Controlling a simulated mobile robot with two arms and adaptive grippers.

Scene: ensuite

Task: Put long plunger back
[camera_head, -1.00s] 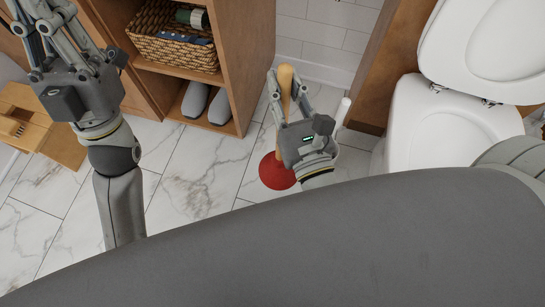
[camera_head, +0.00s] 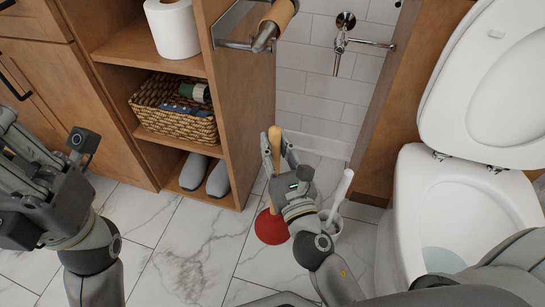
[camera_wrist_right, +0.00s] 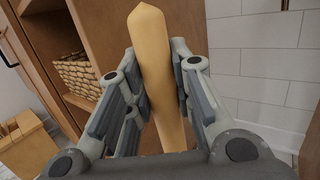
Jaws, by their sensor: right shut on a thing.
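The long plunger has a wooden handle and a red rubber cup (camera_head: 271,227). In the head view it is upright, with the cup at floor level beside the shelf unit; whether the cup touches the floor I cannot tell. My right gripper (camera_head: 279,150) is shut on the upper part of the wooden handle (camera_wrist_right: 158,70), which runs between the fingers in the right wrist view. The handle's lower part is partly hidden by the gripper. My left gripper (camera_head: 40,150) is at the left edge, partly cut off, and its fingertips do not show clearly.
A toilet brush (camera_head: 341,190) in a holder (camera_head: 331,224) stands right of the plunger, close to my right arm. The toilet (camera_head: 465,205) is further right. A wooden shelf unit (camera_head: 240,110) with a wicker basket (camera_head: 160,118) and grey slippers (camera_head: 195,171) stands left. Marble floor is clear in front.

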